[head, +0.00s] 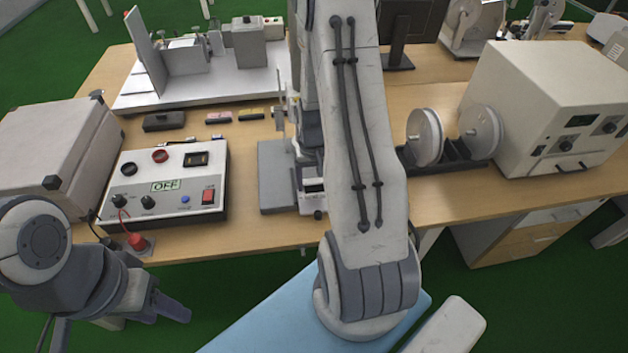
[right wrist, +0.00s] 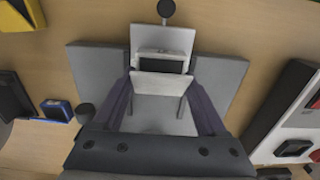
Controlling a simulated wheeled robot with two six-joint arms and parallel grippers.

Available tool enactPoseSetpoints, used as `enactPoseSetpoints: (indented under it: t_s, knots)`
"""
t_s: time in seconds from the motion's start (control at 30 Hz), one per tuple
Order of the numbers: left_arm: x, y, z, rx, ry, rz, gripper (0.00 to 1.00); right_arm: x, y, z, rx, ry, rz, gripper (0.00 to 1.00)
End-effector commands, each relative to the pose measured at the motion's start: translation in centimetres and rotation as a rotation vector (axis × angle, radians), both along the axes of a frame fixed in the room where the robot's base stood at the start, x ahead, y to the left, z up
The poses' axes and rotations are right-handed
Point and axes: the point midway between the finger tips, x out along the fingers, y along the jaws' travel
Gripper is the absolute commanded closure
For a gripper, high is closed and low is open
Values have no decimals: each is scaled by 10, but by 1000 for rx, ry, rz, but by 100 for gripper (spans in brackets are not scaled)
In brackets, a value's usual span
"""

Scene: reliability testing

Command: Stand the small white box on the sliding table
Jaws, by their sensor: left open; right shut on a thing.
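A grey flat plate, which looks like the sliding table (head: 277,178), lies near the front middle of the bench, partly hidden by my right arm. It also shows in the right wrist view (right wrist: 98,72). There my right gripper (right wrist: 161,84) is over the plate, its two dark fingers either side of the small white box (right wrist: 161,79). The gripper is shut on it. I cannot tell whether the box touches the plate. In the head view the right fingers are mostly hidden by my arm. My left gripper (head: 120,318) is open and empty at the lower left, in front of the bench.
A control box (head: 165,180) marked OFF stands left of the plate, beside a large grey case (head: 52,150). A metal fixture (head: 195,85) stands behind. A white machine (head: 550,105) with discs stands right. Small blocks (head: 165,121) lie behind the control box.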

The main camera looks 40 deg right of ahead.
Motion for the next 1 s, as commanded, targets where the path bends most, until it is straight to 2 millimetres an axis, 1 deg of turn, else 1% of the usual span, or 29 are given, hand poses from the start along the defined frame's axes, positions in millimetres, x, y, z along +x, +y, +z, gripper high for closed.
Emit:
enactPoseSetpoints:
  t_s: [0.4,0.53,0.57,0.6,0.87,0.97,1.0]
  knots:
    - [0,0,-8,0,0,0,50,0,0,-12,-1,-1,0,81]
    - [0,0,-7,0,0,0,50,0,0,-12,-1,-1,0,81]
    - [0,0,-7,0,0,0,50,0,0,-12,-1,-1,0,14]
    - [0,0,-7,0,0,0,50,0,0,-12,-1,-1,0,0]
    - [0,0,-6,0,0,0,50,0,0,-10,-1,-1,0,0]
    - [0,0,0,0,0,0,50,0,0,-1,-1,-1,0,0]
    - [0,0,4,0,0,0,50,0,0,5,-1,-1,0,0]
